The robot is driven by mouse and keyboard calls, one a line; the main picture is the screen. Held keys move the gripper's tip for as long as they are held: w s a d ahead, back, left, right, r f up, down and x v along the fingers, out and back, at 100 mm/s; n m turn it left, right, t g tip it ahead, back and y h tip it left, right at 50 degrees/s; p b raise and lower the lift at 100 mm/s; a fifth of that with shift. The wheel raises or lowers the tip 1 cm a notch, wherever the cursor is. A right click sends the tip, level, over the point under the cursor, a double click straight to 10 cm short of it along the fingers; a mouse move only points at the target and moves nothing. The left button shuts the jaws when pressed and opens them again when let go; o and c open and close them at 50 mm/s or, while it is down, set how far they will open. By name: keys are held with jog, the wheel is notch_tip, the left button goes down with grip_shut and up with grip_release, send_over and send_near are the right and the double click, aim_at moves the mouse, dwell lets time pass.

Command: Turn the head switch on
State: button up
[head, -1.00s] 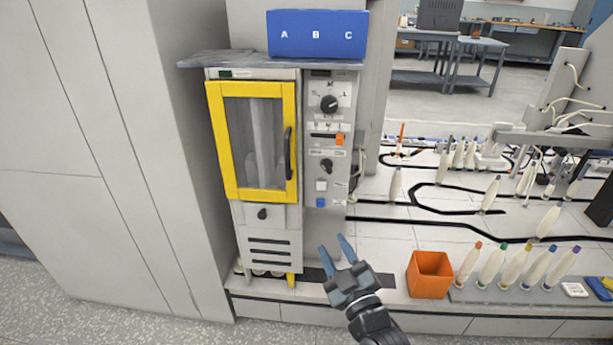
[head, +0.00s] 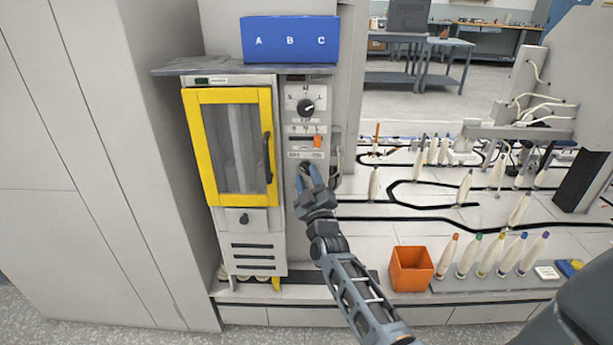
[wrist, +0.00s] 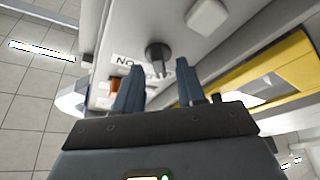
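The head switch is a small dark knob on the grey control panel (head: 292,205), under an OFF/ON label (head: 305,155). In the head view my gripper (head: 309,173) covers most of the knob. In the wrist view, where the panel appears upside down, the knob (wrist: 157,53) shows between and just beyond my fingertips (wrist: 158,64). My two blue fingers are apart, one on each side of it, with a gap visible. I cannot tell whether they touch the knob or which way it is turned.
Above the switch are an orange control (head: 318,141) and a larger dial (head: 306,106). A white square button (wrist: 207,16) is near the knob. The yellow-framed door (head: 272,185) is shut, left of the panel. An orange bin (head: 411,269) and several bobbins stand right of my arm.

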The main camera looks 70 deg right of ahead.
jog(key=shift+w+d+r, duration=0.2)
jog(key=shift+w+d, duration=0.15)
jog(key=shift+d, duration=0.1)
grip_shut()
